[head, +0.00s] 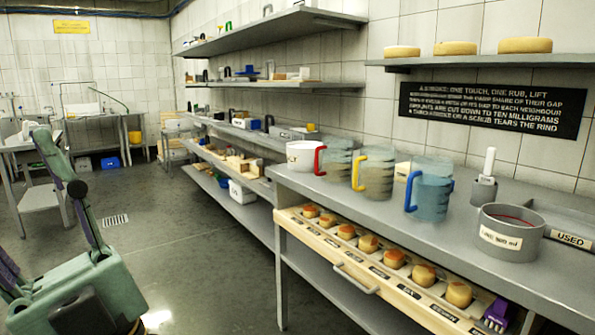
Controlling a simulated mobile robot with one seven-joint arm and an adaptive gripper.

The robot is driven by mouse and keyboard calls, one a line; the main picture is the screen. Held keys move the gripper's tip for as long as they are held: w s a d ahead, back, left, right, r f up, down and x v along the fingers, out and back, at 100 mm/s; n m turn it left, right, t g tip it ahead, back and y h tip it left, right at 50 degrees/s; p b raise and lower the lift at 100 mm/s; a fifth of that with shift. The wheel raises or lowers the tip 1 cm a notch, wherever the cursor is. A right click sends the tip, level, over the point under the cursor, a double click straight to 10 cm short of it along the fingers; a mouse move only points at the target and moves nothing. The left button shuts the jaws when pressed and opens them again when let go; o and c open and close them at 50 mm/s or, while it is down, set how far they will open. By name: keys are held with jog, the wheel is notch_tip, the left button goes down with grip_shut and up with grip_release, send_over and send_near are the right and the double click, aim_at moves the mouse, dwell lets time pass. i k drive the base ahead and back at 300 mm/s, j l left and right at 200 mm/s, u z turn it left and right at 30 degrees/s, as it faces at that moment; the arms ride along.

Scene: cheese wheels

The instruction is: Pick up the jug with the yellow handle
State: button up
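The jug with the yellow handle (377,174) stands upright on the grey counter (331,189), a clear, ribbed jug with its handle on the left side. It is the middle of three jugs in a row. The jug with the red handle (338,160) stands to its left and farther back. The jug with the blue handle (433,194), holding bluish contents, stands to its right and nearer. Parts of my green arm show at the left edge, well away from the jugs. My gripper cannot be made out in this view.
A white tub (302,155) stands left of the jugs. A grey pot (509,236) and a white-handled tool (487,172) are to the right. Below the counter, a wooden drawer (356,277) holds several small cheeses. The floor (190,235) left of the counter is clear.

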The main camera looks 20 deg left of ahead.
aim_at(377, 162)
jog(key=u, duration=0.25)
jog(key=z, duration=1.35)
jog(key=u, duration=1.35)
jog(key=i+j+z, duration=0.15)
jog(key=i+j, duration=1.15)
jog(key=j, duration=0.15)
